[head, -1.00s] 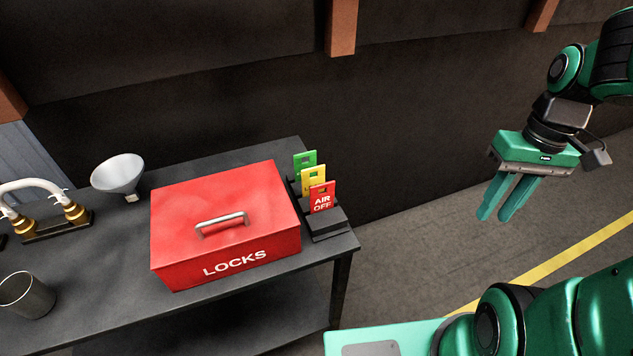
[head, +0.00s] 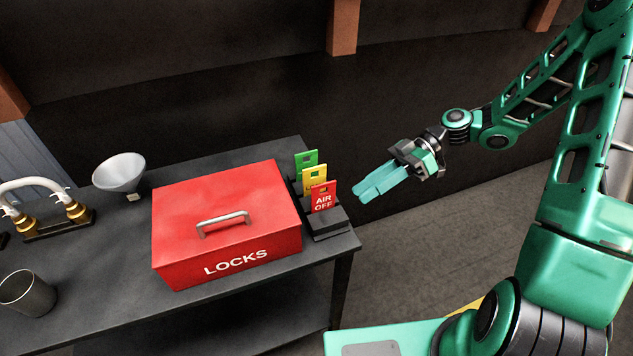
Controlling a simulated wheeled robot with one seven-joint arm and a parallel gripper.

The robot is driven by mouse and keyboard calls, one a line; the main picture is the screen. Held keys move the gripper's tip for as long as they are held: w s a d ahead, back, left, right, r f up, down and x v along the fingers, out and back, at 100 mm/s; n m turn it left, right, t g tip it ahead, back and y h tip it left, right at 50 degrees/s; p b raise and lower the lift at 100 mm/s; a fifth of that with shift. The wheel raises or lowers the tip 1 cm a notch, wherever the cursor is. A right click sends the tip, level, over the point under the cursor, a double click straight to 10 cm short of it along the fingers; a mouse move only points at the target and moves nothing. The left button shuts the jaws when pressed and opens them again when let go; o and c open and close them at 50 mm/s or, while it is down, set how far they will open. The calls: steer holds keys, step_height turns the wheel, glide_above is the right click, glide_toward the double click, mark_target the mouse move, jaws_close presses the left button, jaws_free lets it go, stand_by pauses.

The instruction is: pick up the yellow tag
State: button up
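The yellow tag (head: 314,176) stands upright in a dark stepped holder (head: 330,228) at the right end of the table. It is the middle of three tags, between the green tag (head: 306,159) behind and the red "AIR OFF" tag (head: 323,197) in front. The red tag hides its lower part. My gripper (head: 358,194) is right of the tags, apart from them, with its teal fingers pointing left toward them. The fingers partly overlap in this view, but their tips show apart with nothing between them.
A red "LOCKS" box (head: 226,257) with a metal handle stands close left of the holder. A white funnel (head: 120,173), a brass-ended fitting (head: 75,212) and a metal cup (head: 27,294) are further left. A dark wall (head: 240,105) runs behind the table (head: 140,325).

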mark_target(325, 180)
steer(key=a+r+n+y, duration=0.1)
steer(key=a, duration=0.3)
steer(key=a+r+n+y, duration=0.1)
steer(key=a+n+y, duration=0.1)
steer(key=a, duration=0.2)
steer(key=a+r+n+y, duration=0.1)
steer(key=a+y, duration=0.1)
steer(key=a, duration=0.2)
steer(key=shift+s+a+r, duration=0.1)
steer(key=shift+a+r, duration=0.1)
jaws_close()
